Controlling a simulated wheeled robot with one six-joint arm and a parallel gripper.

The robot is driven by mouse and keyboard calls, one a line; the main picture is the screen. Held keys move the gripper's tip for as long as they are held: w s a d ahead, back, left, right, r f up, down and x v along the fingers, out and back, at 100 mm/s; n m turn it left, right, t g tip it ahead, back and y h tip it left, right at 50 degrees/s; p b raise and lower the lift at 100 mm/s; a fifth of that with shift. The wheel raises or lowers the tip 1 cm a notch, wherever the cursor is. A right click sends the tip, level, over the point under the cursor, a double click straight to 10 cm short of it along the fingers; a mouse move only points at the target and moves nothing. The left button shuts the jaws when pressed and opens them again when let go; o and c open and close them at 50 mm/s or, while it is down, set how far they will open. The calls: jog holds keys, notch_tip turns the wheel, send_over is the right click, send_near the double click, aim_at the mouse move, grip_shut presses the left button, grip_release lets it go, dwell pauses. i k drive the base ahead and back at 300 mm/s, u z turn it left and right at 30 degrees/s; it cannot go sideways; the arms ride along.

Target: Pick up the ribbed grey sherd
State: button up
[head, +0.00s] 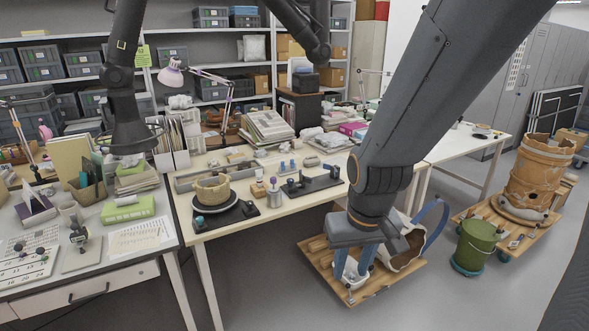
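My gripper (353,274) points down over a wooden wheeled board (318,257) on the floor, at the right of the worktable. Its two blue-grey fingers are apart, with a small white container showing between and below them. I see nothing held between the fingers. I cannot pick out the ribbed grey sherd for certain. Several small grey pieces lie on the worktable (224,236), one of them a flat grey piece (311,161) near the back. They are too small to show ribs. My arm covers part of the worktable's right end.
A bowl-shaped vessel (212,190) stands on a dark turntable at the worktable's left. A green bucket (475,246) stands farther right. A dark jointed arm (121,80) hangs at left.

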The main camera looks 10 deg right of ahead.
aim_at(244, 164)
jog(key=z, duration=0.65)
jog(key=i, duration=1.15)
jog(key=u, duration=0.7)
jog(key=i, duration=0.4)
jog(key=u, duration=0.6)
jog(key=i, duration=1.25)
